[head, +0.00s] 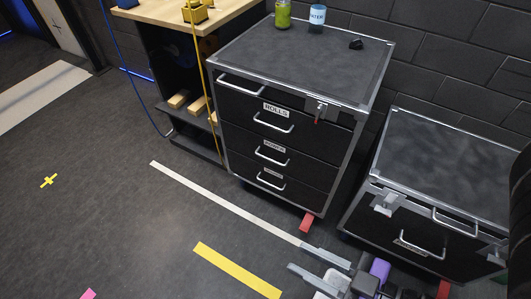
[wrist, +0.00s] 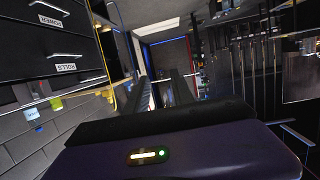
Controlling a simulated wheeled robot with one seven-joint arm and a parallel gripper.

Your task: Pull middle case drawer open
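The black case with metal edges (head: 231,160) stands upright in the head view. Its top drawer carries a ROLLS label (head: 276,109). The drawers look closed. My gripper (head: 296,257) is low in front of the case, near the floor strip's end, with its two grey fingers apart and nothing between them. It is clear of the handle. The wrist view shows the ROLLS label (wrist: 66,67) upside down at upper left.
A second case (head: 400,235) stands at the right, close to my arm. A green can (head: 283,14), a blue-labelled bottle (head: 317,18) and a small black item (head: 356,44) sit on the drawer case. A wooden-topped bench (head: 225,14) stands left. The floor at left is open.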

